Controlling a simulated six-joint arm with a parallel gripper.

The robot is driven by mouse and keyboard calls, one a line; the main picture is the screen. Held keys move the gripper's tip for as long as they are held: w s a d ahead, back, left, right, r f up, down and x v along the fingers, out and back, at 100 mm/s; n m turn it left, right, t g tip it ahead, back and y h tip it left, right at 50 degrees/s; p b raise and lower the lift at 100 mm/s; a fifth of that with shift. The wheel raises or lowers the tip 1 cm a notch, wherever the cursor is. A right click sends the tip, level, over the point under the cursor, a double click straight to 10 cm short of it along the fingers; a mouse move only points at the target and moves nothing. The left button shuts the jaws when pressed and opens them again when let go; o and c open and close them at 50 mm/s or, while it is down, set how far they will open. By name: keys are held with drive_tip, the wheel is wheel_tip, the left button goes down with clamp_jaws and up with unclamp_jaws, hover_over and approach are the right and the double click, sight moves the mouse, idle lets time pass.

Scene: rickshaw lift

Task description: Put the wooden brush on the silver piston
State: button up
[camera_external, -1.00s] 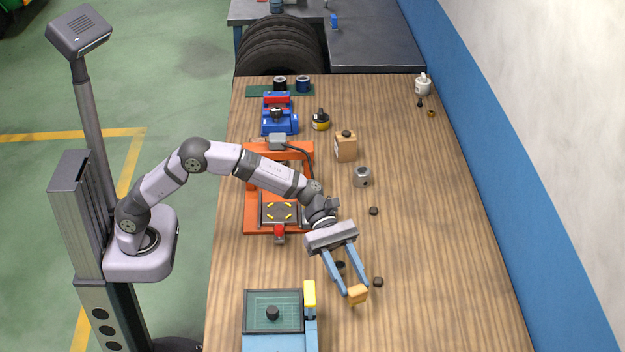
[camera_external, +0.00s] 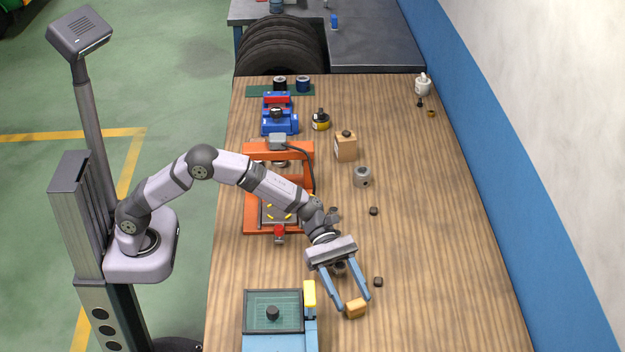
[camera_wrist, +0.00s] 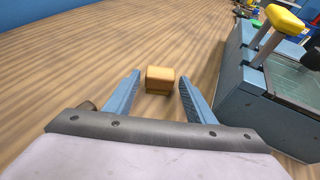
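A small wooden block (camera_external: 355,309), which I take for the wooden brush, is near the front middle of the table. No bristles can be made out. My gripper (camera_external: 353,302) is open above the table, its fingers pointing at the block. In the wrist view the block (camera_wrist: 160,80) shows between the open fingertips, with a gap on either side. The silver piston (camera_external: 363,177) is a short grey cylinder standing upright farther back on the table, away from my gripper.
A blue fixture with a green top (camera_external: 273,311) and yellow handle (camera_external: 309,293) is left of the block. An orange press (camera_external: 252,209) is behind it. Small dark pieces (camera_external: 378,282) lie nearby. A wooden box (camera_external: 346,150) stands behind the piston. The table's right side is mostly clear.

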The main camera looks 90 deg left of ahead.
idle(0.3)
drive_tip(key=shift+r, duration=0.25)
drive_tip(key=shift+o, duration=0.4)
drive_tip(key=v, duration=1.2)
drive_tip(key=shift+b, duration=0.4)
drive_tip(key=p, duration=0.3)
approach(353, 300)
drive_tip(key=x, duration=0.4)
drive_tip(key=shift+d+f, duration=0.1)
drive_tip(key=shift+f+p+x, duration=0.15)
drive_tip(key=shift+p+x, duration=0.1)
drive_tip(key=shift+x, duration=1.55)
drive_tip(key=shift+f+p+x, duration=0.15)
drive_tip(key=shift+p+x, duration=0.1)
drive_tip(key=shift+x, duration=1.55)
drive_tip(key=shift+w, duration=0.15)
drive_tip(key=shift+c, duration=0.6)
drive_tip(key=c, duration=1.1)
